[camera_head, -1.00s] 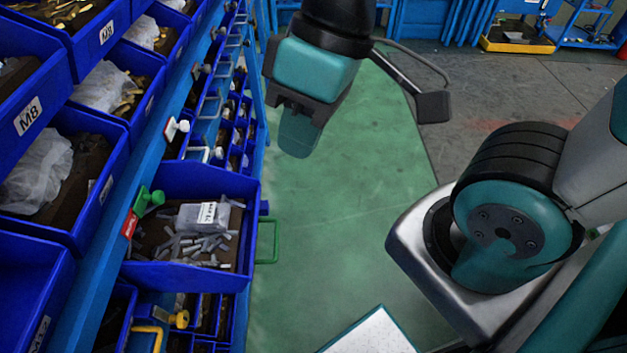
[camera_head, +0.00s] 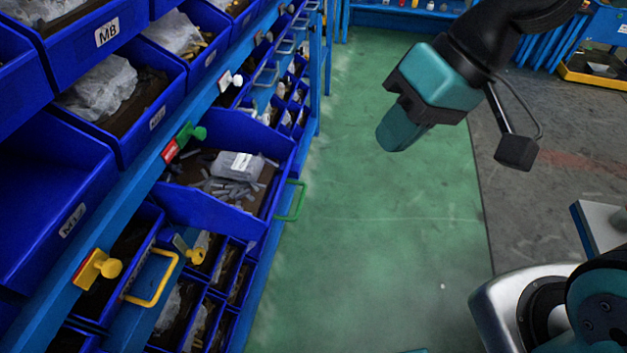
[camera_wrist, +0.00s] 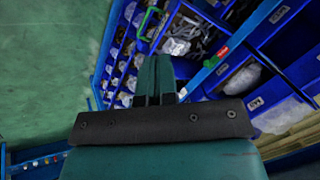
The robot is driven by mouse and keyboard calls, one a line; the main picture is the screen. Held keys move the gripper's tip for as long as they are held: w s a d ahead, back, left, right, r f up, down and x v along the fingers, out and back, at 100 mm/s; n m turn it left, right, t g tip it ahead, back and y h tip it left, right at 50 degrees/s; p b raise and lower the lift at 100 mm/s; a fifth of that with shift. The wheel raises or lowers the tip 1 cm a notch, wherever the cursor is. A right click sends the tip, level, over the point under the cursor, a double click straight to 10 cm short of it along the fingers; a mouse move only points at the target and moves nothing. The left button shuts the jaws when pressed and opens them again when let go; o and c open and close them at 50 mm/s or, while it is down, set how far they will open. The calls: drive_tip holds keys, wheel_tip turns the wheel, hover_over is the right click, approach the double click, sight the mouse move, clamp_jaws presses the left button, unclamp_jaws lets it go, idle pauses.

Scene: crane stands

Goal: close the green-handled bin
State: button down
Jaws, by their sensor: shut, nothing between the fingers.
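The green-handled bin (camera_head: 268,226) is a blue drawer pulled out from the rack at the left. Metal parts and a labelled clear packet lie in it. Its green handle (camera_head: 291,201) is on the front, facing the green floor lane. My gripper (camera_head: 392,138) is shut and empty, up and to the right of the handle in the head view, apart from it. In the wrist view the shut fingers (camera_wrist: 155,75) point toward the rack. The green handle (camera_wrist: 147,24) shows beyond them, with the bin's contents (camera_wrist: 197,38) beside it; the fingers hide part of the bin.
A green knob with a red tag (camera_head: 186,138) sits on the rack rail above the bin. A yellow-handled bin (camera_head: 152,279) is nearer, lower left. Fixed blue bins (camera_head: 130,80) fill the upper rack. The green floor (camera_head: 400,230) is clear.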

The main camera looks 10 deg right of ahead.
drive_tip(key=w+d+f+m+t+y+b, duration=0.3)
drive_tip(key=w+f+m+b, duration=0.45)
drive_tip(key=w+f, duration=0.75)
drive_tip(key=s+a+r+p+x, duration=0.1)
drive_tip(key=x, duration=1.2)
drive_tip(key=shift+a+f+m+p, duration=0.15)
drive_tip(key=shift+a+m+p, duration=0.25)
drive_tip(key=shift+a+m, duration=0.05)
